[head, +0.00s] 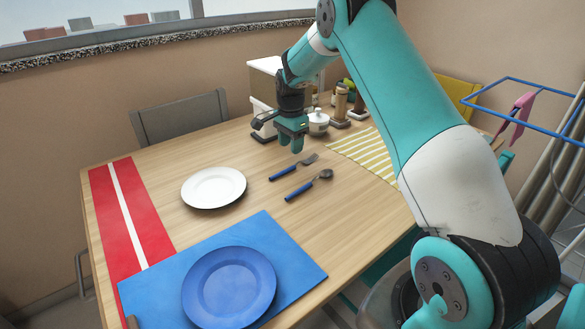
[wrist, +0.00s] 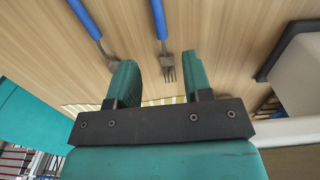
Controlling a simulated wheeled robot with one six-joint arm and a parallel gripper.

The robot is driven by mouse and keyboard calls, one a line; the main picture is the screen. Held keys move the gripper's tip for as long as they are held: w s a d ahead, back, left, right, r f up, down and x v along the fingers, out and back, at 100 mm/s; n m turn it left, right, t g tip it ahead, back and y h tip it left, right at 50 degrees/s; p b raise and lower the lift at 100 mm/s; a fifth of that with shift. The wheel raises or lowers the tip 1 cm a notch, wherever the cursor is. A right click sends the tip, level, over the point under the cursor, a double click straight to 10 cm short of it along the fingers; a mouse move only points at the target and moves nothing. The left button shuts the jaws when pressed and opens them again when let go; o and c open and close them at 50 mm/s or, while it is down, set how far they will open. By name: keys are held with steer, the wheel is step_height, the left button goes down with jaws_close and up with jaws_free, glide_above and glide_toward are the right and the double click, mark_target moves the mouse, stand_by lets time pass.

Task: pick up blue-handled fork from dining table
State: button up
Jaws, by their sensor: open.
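The blue-handled fork (head: 284,173) lies flat on the wooden dining table (head: 255,150), to the right of a white plate (head: 214,187). In the wrist view the fork (wrist: 159,20) has its handle at the top and its metal tines between my fingers in the picture. A blue-handled spoon (head: 299,191) lies beside the fork, nearer to me; its head is partly hidden by the left finger in the wrist view. My gripper (head: 291,145) points down above the table, just beyond the fork. Its jaws (wrist: 160,62) are open and empty.
A blue placemat (head: 145,287) with a blue plate (head: 229,287) lies at the front, and a red runner (head: 105,215) at left. A white lidded pot (head: 318,123), shakers (head: 341,102) and a white box stand close to my gripper. A striped cloth (head: 365,153) lies at right.

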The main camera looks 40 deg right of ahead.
mark_target(289, 168)
steer(key=f, duration=0.7)
steer(key=shift+a+f+p, duration=0.3)
steer(key=shift+f, duration=0.05)
steer(key=shift+c, duration=0.4)
jaws_close()
